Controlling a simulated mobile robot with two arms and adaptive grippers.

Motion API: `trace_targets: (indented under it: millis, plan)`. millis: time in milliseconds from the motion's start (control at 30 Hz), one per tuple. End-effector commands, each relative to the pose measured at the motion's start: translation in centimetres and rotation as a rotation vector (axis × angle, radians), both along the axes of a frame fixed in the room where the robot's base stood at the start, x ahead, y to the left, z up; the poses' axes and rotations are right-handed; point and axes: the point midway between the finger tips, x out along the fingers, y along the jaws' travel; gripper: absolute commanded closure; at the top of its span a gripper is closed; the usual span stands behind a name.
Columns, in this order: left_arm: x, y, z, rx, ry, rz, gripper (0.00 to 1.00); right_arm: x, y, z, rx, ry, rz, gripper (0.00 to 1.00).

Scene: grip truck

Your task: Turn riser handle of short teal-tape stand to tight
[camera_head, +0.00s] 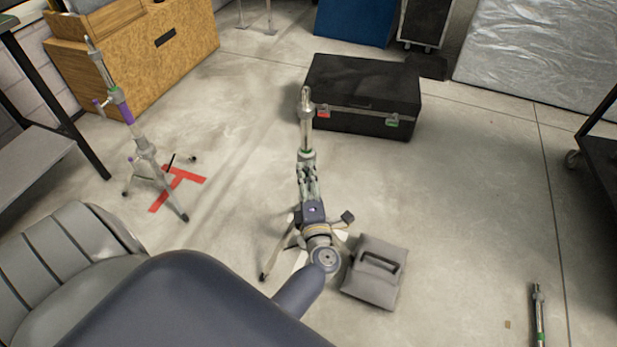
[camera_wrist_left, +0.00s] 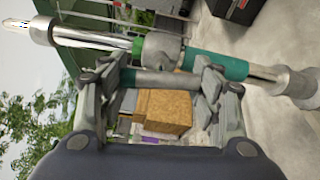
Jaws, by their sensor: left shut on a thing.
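The short teal-tape stand (camera_head: 306,118) stands in the middle of the head view, its upper part a silver tube. In the left wrist view it lies sideways across the top, with a wide teal tape band (camera_wrist_left: 218,65) and a grey collar. A grey bar-shaped riser handle (camera_wrist_left: 158,79) sits beside the collar. My left gripper (camera_head: 309,172) is at the stand, hiding its lower tube in the head view. In the wrist view its two fingers (camera_wrist_left: 160,78) hold the handle between them. My right gripper is not in view.
A purple-tape stand (camera_head: 126,113) stands at left by a red floor mark (camera_head: 178,186). A black case (camera_head: 362,97) is behind the teal-tape stand. A grey sandbag (camera_head: 372,285) lies right of its legs. Another green-banded tube (camera_head: 538,306) is at lower right. Floor at right is mostly clear.

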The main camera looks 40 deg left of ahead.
Motion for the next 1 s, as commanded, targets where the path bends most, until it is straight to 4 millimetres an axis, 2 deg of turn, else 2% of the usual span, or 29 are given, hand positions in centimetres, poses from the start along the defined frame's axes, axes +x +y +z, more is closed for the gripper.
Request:
trace_targets:
  millis: [400, 433, 500, 533, 1000]
  plan:
    - [0.09, -0.19, -0.02, 0.002, 0.004, -0.005, 0.65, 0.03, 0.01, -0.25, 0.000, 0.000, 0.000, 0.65]
    - [0.10, -0.20, -0.02, 0.002, 0.004, -0.005, 0.39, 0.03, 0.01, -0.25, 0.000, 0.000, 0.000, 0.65]
    - [0.09, -0.19, -0.02, 0.002, 0.004, -0.005, 0.23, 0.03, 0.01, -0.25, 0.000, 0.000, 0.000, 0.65]
    - [0.08, -0.18, -0.01, 0.003, 0.003, -0.004, 0.20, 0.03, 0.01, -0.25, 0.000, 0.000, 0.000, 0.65]
    - [0.01, -0.03, -0.02, 0.003, 0.003, -0.001, 0.20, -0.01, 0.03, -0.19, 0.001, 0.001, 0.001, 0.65]
